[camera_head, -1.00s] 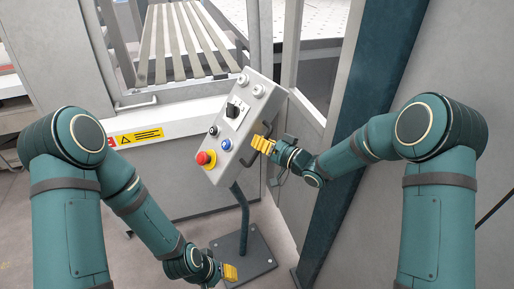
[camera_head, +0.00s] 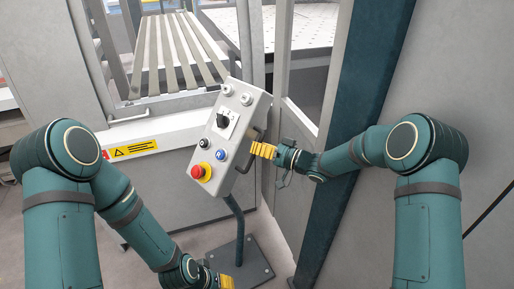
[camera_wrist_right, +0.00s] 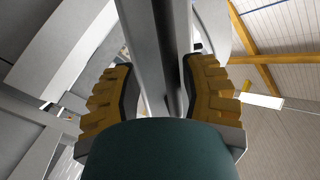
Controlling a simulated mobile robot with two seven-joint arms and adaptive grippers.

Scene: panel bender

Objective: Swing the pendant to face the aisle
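The pendant (camera_head: 228,133) is a light grey control box with a red emergency button, a blue button and a black selector, tilted on a dark post (camera_head: 239,225). Its front faces left and up towards me. A dark handle (camera_head: 247,163) is on its right side. My right gripper (camera_head: 255,149) has its yellow fingers beside that handle. In the right wrist view its fingers (camera_wrist_right: 160,85) stand apart; a grey upright shows beyond them and no handle is clearly between them. My left gripper (camera_head: 226,282) is low, near the post's base, partly cut off; its opening is unclear.
The post's base plate (camera_head: 250,262) stands on the floor. The grey machine frame (camera_head: 175,180) with a yellow warning label (camera_head: 134,149) is behind and left. A dark blue column (camera_head: 355,130) and grey panel (camera_head: 450,70) stand close behind my right arm.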

